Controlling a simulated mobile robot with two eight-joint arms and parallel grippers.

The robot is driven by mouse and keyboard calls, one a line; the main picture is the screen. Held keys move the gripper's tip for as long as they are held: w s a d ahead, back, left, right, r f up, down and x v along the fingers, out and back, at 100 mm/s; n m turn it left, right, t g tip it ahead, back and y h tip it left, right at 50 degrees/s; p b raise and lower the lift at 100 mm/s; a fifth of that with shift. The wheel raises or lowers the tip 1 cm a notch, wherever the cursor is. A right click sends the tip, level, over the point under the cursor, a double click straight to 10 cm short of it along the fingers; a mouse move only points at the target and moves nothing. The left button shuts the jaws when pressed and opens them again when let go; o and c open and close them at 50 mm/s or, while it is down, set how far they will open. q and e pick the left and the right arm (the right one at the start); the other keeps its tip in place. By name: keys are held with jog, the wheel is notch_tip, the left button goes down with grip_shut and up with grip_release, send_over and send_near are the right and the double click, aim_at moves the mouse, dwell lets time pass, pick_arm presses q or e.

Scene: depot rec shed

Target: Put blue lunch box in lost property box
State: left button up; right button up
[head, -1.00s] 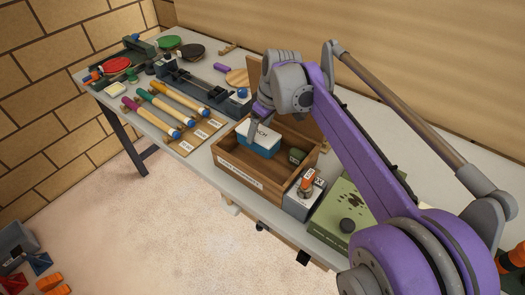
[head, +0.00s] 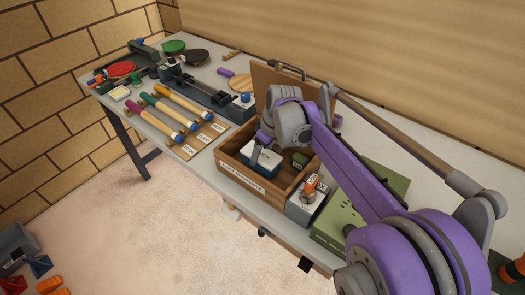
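The blue lunch box (head: 263,164), with a pale top, sits low inside the wooden lost property box (head: 253,182), in its left part. Whether it touches the floor of the box is hidden. The box has a white label on its front and a raised lid at the back. My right gripper (head: 258,153) reaches down into the box from above. One finger lies against the lunch box's left side, and the gripper appears shut on it; the other finger is hidden. My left gripper is not in view.
A dark green item (head: 299,159) lies in the right part of the box. A grey container with an orange-topped thing (head: 310,186) and a green case (head: 341,222) stand to the right.

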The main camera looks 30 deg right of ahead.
jog(key=shift+o, duration=0.9)
jog(key=shift+r, duration=0.1)
jog(key=p+v, duration=0.1)
jog(key=v, duration=1.1)
jog(key=shift+s, duration=0.1)
